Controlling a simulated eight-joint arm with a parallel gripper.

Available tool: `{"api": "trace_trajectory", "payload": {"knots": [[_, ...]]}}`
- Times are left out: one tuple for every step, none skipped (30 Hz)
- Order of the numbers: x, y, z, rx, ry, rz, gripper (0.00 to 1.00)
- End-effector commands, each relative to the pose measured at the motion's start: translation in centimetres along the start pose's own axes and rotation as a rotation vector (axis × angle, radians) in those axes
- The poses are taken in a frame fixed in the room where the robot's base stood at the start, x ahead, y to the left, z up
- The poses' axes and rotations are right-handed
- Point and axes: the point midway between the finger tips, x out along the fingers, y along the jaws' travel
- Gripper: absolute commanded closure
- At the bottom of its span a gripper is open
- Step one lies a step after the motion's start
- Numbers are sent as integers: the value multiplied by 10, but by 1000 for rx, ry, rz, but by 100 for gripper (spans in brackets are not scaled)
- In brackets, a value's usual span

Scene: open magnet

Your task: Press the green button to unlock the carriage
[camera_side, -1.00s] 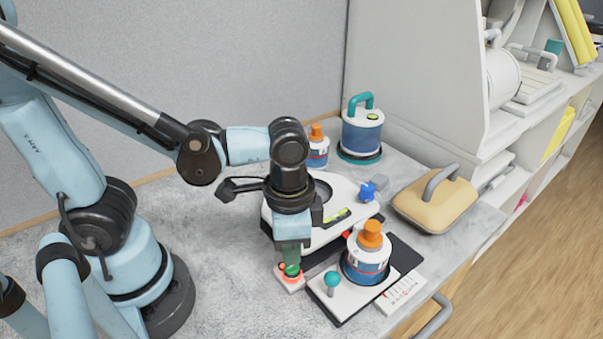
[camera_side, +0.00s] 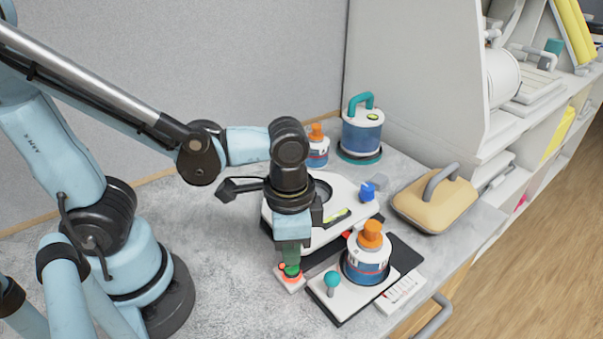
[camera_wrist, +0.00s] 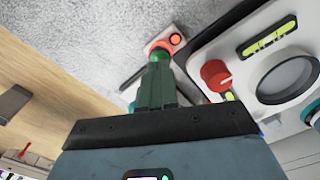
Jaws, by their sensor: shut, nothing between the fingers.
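The green button (camera_side: 291,271) sits on a small pale plate with a red-orange ring, on the table left of the carriage base. My gripper (camera_side: 291,262) is shut and points down right over the button, with its green fingertips at its top. In the wrist view the shut fingers (camera_wrist: 157,80) reach the button (camera_wrist: 159,53), which is mostly hidden by them; I cannot tell how far it is pressed. A red-orange lamp (camera_wrist: 175,39) glows beside it. The carriage (camera_side: 335,285) is a white plate on a dark base, carrying a blue-white bottle (camera_side: 366,265) with an orange cap.
The white magnet body (camera_side: 322,228) with a level vial and blue knob (camera_side: 367,192) stands just behind. A teal-handled canister (camera_side: 362,135), a small orange-capped bottle (camera_side: 317,150) and a tan case (camera_side: 434,203) stand farther back.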

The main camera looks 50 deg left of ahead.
Motion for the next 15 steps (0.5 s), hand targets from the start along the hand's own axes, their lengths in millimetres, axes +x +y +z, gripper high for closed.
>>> {"api": "trace_trajectory", "payload": {"knots": [[0,0,0,0,0,0,100],[0,0,0,0,0,0,100],[0,0,0,0,0,0,100],[1,0,0,0,0,0,100],[1,0,0,0,0,0,100],[2,0,0,0,0,0,100],[2,0,0,0,0,0,100],[3,0,0,0,0,0,100],[3,0,0,0,0,0,100],[4,0,0,0,0,0,100],[4,0,0,0,0,0,100],[4,0,0,0,0,0,100],[5,0,0,0,0,0,100],[5,0,0,0,0,0,100],[6,0,0,0,0,0,100]]}}
